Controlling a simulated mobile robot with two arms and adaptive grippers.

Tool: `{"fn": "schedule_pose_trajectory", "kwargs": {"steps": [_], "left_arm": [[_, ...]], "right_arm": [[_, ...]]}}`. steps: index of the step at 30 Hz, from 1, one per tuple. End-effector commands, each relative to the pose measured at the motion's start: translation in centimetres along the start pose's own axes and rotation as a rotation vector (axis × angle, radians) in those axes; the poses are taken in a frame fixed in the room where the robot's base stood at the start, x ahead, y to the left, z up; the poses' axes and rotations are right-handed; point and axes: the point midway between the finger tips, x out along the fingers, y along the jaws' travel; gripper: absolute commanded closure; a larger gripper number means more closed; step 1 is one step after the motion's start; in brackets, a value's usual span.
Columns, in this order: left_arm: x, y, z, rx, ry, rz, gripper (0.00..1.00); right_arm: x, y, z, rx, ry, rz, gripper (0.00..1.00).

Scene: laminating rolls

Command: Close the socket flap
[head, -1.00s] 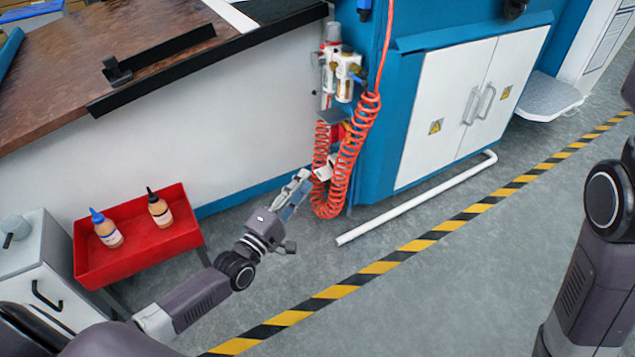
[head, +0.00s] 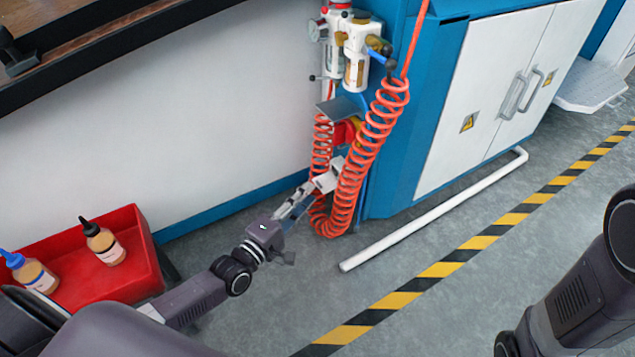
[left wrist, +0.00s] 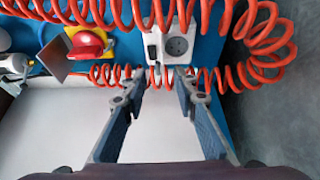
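The white wall socket (left wrist: 180,25) is on the blue cabinet side in the left wrist view, with its round grey outlet face (left wrist: 180,47) uncovered. A small dark part sits left of the outlet. I cannot clearly make out the flap's outline. In the head view the socket (head: 329,177) is a small white box, partly hidden by the red coiled hose. My left gripper (left wrist: 158,88) is open and empty, its two fingers pointing at the socket, just short of it. It also shows in the head view (head: 306,194). My right gripper is out of view.
The red coiled hose (head: 377,140) hangs around the socket. A red emergency knob (left wrist: 87,43) and a grey plate (left wrist: 61,60) are beside it. A white pipe (head: 435,208) lies on the floor. A red tray (head: 130,280) with bottles stands lower left.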

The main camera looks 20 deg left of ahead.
Motion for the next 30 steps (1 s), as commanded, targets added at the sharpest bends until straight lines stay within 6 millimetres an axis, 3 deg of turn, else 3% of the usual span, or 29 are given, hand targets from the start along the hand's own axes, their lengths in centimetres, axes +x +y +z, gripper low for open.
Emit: {"fn": "schedule_pose_trajectory", "kwargs": {"steps": [3, 9, 20, 28, 30], "left_arm": [[2.2, -0.2, 0.0, 0.0, 0.001, 0.006, 0.73], [4.7, -0.1, 0.0, 0.0, 0.001, 0.004, 0.73], [5.4, 0.1, 0.0, 0.0, 0.0, 0.001, 0.73], [5.4, 0.0, 0.0, 0.0, 0.001, 0.001, 0.99], [5.4, 0.1, 0.0, 0.0, 0.001, 0.002, 1.0]], "right_arm": [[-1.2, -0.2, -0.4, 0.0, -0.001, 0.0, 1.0], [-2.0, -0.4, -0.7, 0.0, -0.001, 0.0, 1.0], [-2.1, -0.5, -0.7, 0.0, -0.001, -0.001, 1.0], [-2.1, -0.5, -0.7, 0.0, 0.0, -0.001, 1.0], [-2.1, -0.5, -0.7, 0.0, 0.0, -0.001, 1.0]]}}
